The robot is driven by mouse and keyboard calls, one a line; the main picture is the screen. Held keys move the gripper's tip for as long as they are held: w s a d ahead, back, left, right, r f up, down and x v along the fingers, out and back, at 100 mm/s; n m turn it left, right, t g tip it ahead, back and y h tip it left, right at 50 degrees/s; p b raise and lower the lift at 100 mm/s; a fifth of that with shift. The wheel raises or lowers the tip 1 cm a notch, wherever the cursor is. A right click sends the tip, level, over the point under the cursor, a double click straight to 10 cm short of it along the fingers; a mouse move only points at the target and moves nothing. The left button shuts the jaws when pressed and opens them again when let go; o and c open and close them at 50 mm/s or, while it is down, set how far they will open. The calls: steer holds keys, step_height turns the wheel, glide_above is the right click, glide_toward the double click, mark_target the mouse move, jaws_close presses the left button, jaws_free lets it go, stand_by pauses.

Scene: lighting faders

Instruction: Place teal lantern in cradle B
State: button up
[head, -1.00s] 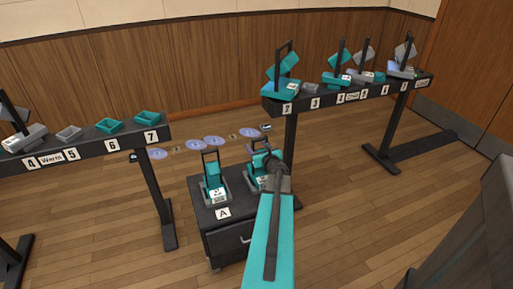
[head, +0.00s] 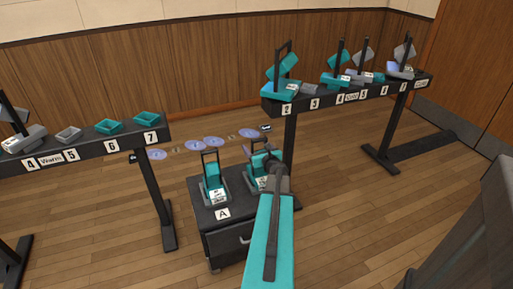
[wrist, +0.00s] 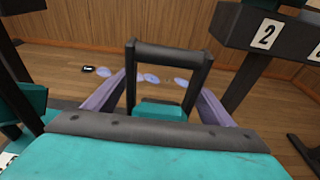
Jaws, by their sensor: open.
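A teal lantern (head: 261,167) with a dark handle stands upright at the right of the dark cart, partly hidden behind my arm. It seems to sit in the right cradle, whose label is hidden. My gripper is open at this lantern. In the wrist view its purple fingers (wrist: 160,88) stand apart on either side of the lantern's dark handle (wrist: 172,50), with gaps visible. The lantern's teal body (wrist: 160,110) shows below the handle. Another teal lantern (head: 212,178) stands upright in the left cradle, above label A (head: 223,213).
The dark cart (head: 225,240) stands between two raised dark rails. The right rail (head: 325,103) carries several teal and grey lamps; the left rail (head: 95,148) carries trays. Lilac discs (head: 214,141) lie on the floor behind the cart.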

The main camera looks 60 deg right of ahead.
steer(key=v, duration=1.2)
stand_by(1.1)
